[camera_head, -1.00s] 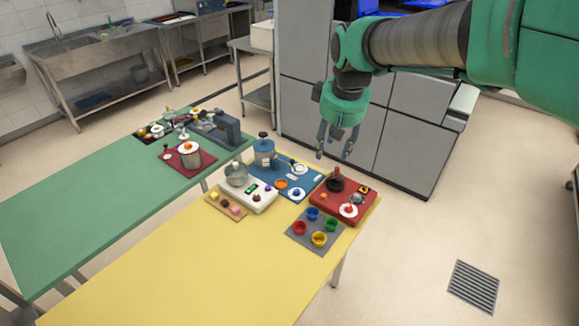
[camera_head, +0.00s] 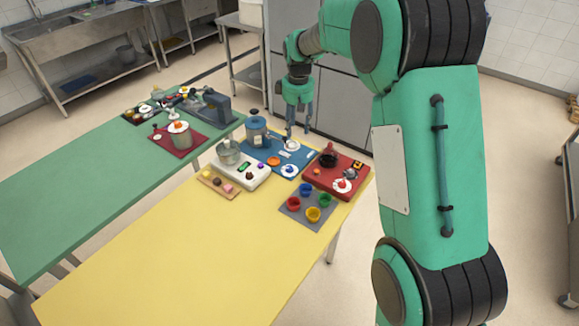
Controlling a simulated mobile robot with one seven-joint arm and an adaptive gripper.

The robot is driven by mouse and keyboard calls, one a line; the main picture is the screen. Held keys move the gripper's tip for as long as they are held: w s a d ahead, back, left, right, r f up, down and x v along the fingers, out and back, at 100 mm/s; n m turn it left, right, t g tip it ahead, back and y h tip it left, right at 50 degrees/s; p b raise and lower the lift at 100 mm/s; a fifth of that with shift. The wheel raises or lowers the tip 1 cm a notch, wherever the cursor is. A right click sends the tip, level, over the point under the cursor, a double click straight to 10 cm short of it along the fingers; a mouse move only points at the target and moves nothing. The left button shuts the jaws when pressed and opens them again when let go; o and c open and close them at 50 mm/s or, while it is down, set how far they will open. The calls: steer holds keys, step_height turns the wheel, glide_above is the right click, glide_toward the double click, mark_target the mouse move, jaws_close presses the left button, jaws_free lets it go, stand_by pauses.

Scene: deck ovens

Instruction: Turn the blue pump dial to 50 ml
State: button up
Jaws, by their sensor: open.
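The blue board (camera_head: 305,156) lies at the far end of the yellow table. On it stands a blue pump unit (camera_head: 257,132) with a dark top. A white disc with a small blue knob (camera_head: 289,169), seemingly the dial, sits at the board's near edge. Its scale marks are too small to read. An orange round piece (camera_head: 273,161) is left of it, and a white round part (camera_head: 291,146) is behind it. My gripper (camera_head: 298,134) is open and points down over the far side of the blue board. It is empty, apart from the dial.
A red board (camera_head: 318,189) with a dark pot stands to the right. A white scale (camera_head: 238,178) is to the left and a grey tray (camera_head: 298,215) of coloured cups in front. The near yellow table (camera_head: 170,270) is clear. Grey cabinets (camera_head: 340,110) stand behind.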

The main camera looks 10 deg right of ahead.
steer(key=n, duration=0.1)
glide_above(290, 167)
step_height(290, 167, down, 12)
steer(key=shift+r+g+b, duration=0.2)
steer(key=shift+g+b, duration=0.1)
steer(key=shift+g, duration=0.1)
steer(key=shift+f, duration=0.15)
step_height(290, 167, down, 14)
steer(key=b, duration=0.3)
steer(key=shift+r, duration=0.25)
jaws_close()
